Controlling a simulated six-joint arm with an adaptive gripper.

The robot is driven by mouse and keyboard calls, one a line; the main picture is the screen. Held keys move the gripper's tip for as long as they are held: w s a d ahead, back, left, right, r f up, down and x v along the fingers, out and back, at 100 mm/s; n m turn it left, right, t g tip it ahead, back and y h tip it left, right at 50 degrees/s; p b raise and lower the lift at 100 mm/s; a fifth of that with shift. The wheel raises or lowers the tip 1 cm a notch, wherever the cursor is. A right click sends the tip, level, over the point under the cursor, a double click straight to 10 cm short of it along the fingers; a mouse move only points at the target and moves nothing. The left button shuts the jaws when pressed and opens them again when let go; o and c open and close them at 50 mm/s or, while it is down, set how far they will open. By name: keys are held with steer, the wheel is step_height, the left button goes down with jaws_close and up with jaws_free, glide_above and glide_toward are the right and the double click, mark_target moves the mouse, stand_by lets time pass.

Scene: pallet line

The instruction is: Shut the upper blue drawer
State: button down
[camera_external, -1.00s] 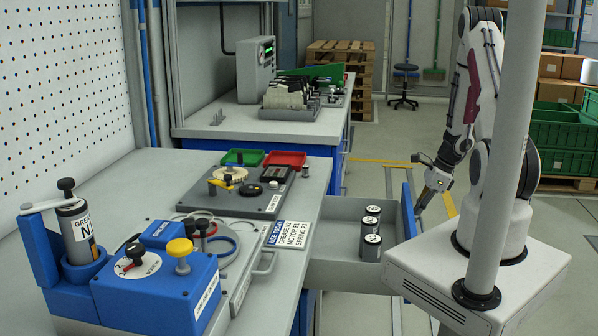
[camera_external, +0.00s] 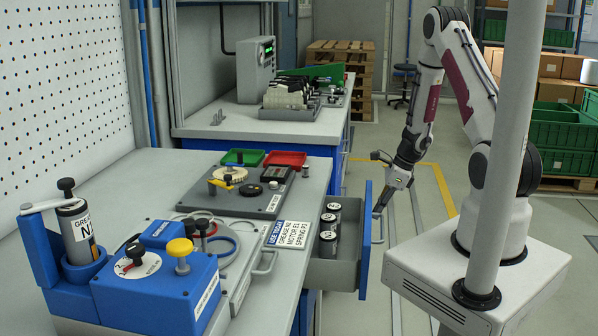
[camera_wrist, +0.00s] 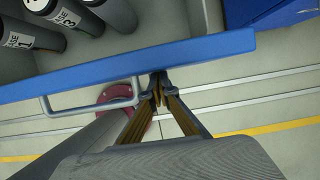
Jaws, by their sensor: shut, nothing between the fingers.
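The upper blue drawer (camera_external: 365,240) is partly open, jutting out from under the workbench. Its blue front panel also crosses the wrist view (camera_wrist: 200,52), with a grey bar handle (camera_wrist: 92,100) on its outer face. Several grey canisters (camera_external: 328,240) stand inside the drawer near the bench; some show in the wrist view (camera_wrist: 62,14). My gripper (camera_external: 378,212) is at the outer side of the drawer front. In the wrist view its closed fingertips (camera_wrist: 157,82) are at the panel, beside the handle, and hold nothing. Whether they touch the panel is hard to tell.
The workbench (camera_external: 300,205) carries a blue fixture (camera_external: 160,285), a grey tool board (camera_external: 240,195), and red (camera_external: 285,158) and green (camera_external: 243,157) trays. A grey post (camera_external: 495,150) stands in front of my arm.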

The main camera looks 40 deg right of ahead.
steer(key=w+a, duration=1)
steer(key=shift+w+a, duration=0.15)
steer(key=shift+w+a+r, duration=0.1)
steer(key=shift+w+a, duration=0.35)
steer(key=shift+w, duration=0.05)
steer(key=shift+a, duration=0.15)
steer(key=shift+s+d, duration=0.55)
steer(key=shift+d, duration=0.1)
steer(key=shift+s+d, duration=1)
steer(key=shift+d, duration=0.1)
steer(key=v, duration=1)
